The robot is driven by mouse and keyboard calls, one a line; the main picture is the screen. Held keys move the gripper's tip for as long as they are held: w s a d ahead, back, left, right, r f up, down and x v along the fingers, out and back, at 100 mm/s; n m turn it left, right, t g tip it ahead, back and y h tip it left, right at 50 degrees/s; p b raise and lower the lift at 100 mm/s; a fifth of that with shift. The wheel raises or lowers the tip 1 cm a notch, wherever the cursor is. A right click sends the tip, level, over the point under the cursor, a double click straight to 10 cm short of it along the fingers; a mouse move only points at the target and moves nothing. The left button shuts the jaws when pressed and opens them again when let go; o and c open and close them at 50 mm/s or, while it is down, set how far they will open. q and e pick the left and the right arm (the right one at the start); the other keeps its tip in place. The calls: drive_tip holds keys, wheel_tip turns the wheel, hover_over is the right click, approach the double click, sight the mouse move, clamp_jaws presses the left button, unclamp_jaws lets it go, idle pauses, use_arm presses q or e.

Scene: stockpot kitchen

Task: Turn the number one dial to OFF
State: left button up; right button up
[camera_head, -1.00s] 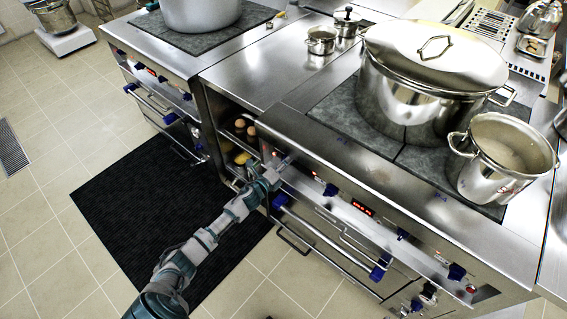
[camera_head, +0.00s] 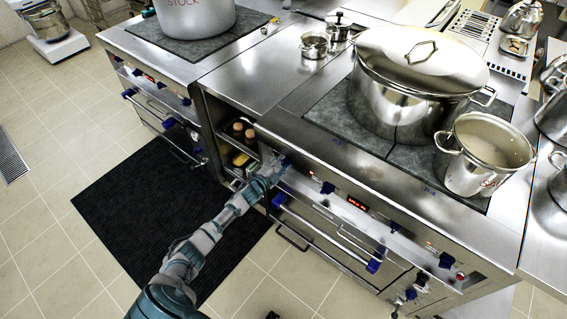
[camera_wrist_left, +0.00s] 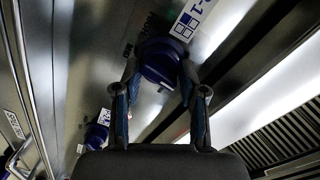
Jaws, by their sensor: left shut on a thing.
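The number one dial, a blue knob (camera_wrist_left: 160,62), shows in the left wrist view beside a white label (camera_wrist_left: 193,18) ending in "-1". My left gripper (camera_wrist_left: 158,80) has one finger on each side of this knob and is shut on it. In the head view, my left gripper (camera_head: 278,168) is at the left end of the near stove's front panel (camera_head: 345,192). The dial's pointer and OFF mark cannot be made out. My right gripper is not in view.
Another blue knob (camera_wrist_left: 97,130) is on the panel in the wrist view. Further knobs, such as one (camera_head: 327,187), a red display (camera_head: 357,203) and oven handles (camera_head: 320,240) line the stove front. A large lidded pot (camera_head: 400,105) and a smaller pot (camera_head: 485,155) stand on top.

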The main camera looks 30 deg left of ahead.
use_arm(q)
drive_tip(key=shift+a+n, duration=0.3)
drive_tip(key=shift+n, duration=0.4)
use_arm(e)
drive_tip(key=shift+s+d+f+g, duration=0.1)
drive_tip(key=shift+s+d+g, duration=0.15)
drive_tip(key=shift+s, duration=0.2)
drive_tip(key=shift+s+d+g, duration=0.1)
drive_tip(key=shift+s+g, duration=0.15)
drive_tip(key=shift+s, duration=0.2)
use_arm(q)
drive_tip(key=o, duration=1.1)
drive_tip(key=shift+f, duration=0.15)
drive_tip(key=shift+o, duration=0.2)
drive_tip(key=shift+a, duration=0.1)
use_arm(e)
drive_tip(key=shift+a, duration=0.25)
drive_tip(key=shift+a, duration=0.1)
use_arm(q)
drive_tip(key=shift+s, duration=0.55)
drive_tip(key=s+a, duration=0.1)
drive_tip(key=s, duration=0.9)
drive_tip(key=shift+s+a+r, duration=0.2)
drive_tip(key=shift+s+r, duration=0.1)
drive_tip(key=shift+s, duration=0.05)
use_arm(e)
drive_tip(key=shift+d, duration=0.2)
